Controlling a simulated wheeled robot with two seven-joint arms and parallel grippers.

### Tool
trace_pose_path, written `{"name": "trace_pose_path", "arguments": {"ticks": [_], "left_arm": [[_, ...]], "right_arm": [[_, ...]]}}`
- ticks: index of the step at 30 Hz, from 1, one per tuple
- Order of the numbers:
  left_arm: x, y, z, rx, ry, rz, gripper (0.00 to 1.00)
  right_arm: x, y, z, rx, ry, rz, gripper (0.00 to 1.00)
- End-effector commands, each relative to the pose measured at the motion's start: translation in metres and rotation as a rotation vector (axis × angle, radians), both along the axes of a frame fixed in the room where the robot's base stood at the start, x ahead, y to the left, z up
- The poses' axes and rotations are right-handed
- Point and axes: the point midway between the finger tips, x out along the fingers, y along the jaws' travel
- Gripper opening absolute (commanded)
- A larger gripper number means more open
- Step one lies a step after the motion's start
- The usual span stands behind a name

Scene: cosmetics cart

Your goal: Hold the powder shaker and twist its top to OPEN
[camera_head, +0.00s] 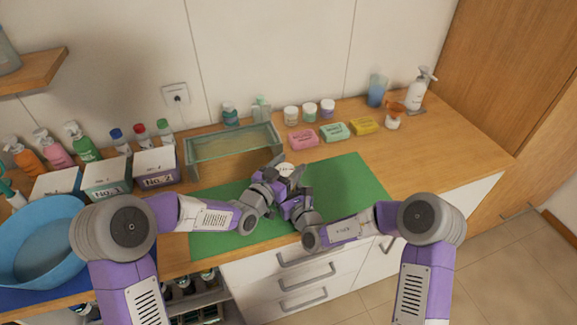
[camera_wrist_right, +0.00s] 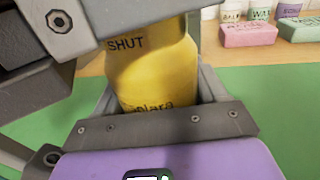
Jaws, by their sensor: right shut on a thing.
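My left gripper (camera_head: 275,174) is close at the shaker's top from the left. A grey part of it (camera_wrist_right: 75,25) covers the top in the wrist view, so its grip is hidden.
A glass box (camera_head: 233,152) stands behind and left of the grippers. Pink (camera_head: 303,139), green and yellow soap-like blocks and small jars stand behind right. Numbered boxes (camera_head: 155,166), bottles and a blue basin (camera_head: 38,240) are on the left. The mat's right side is clear.

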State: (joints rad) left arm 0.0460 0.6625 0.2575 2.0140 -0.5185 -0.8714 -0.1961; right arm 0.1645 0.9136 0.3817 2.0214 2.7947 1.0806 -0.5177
Motion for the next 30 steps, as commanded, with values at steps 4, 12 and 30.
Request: {"name": "trace_pose_path", "arguments": {"ticks": [4,12,30], "left_arm": [[0.0,-0.001,0.001,0.0,-0.002,-0.002,0.84],[-0.001,0.0,0.0,0.0,0.0,-0.001,0.84],[-0.08,0.059,0.001,0.002,-0.001,0.002,0.84]], "right_arm": [[0.0,0.0,-0.001,0.0,0.003,0.001,0.38],[0.0,0.0,-0.001,0.0,0.003,0.0,0.38],[0.0,0.0,-0.001,0.0,0.002,-0.001,0.38]]}}
